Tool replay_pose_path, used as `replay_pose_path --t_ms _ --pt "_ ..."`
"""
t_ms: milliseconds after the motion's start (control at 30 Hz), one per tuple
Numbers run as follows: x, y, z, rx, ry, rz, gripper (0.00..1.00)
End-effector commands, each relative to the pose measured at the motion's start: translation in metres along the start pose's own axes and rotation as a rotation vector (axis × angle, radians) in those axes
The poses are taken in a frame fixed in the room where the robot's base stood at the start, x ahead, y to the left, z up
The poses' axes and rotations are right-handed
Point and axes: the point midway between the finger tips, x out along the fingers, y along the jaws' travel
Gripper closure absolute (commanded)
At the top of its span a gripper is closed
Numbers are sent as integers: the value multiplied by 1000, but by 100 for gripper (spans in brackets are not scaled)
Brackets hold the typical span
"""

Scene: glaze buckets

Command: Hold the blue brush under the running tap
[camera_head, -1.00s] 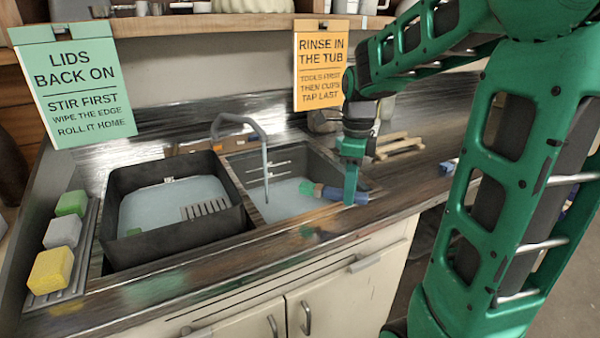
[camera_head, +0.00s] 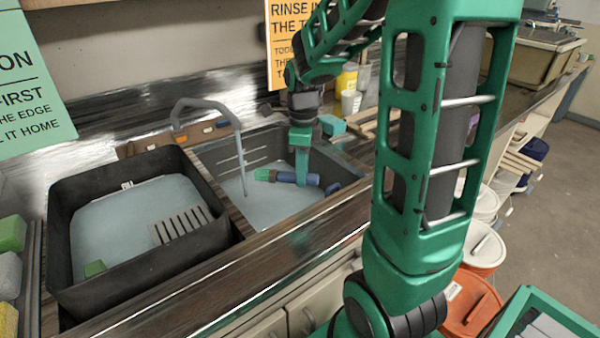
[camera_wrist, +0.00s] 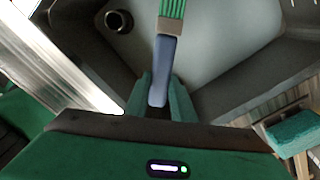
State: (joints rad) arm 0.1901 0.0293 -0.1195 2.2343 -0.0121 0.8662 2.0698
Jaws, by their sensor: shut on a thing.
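The brush (camera_head: 286,177) has a blue handle and green bristles (camera_head: 262,174). My gripper (camera_head: 302,178) is shut on its handle and holds it level over the right basin, bristles to the left. In the wrist view, the handle (camera_wrist: 162,72) runs up from between my gripper's fingers (camera_wrist: 160,98), and the green bristles (camera_wrist: 172,8) are cut off at the top edge. The grey arched tap (camera_head: 205,104) stands behind the basins. A thin grey line, seemingly its stream (camera_head: 243,178), falls into the right basin just left of the bristles, apart from them in this view.
The right basin (camera_head: 345,165) holds water. A dark tub (camera_head: 150,262) of water with a slotted grey piece (camera_head: 182,226) stands to the left. A teal sponge (camera_head: 332,125) and wooden rack (camera_head: 362,122) lie behind right.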

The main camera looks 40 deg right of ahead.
Motion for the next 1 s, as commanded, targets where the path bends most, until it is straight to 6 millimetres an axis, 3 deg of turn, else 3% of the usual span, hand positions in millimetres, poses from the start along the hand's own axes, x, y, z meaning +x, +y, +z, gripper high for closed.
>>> replay_pose_path --t_ms 1000 --pt "17 -67 53 5 0 0 100"
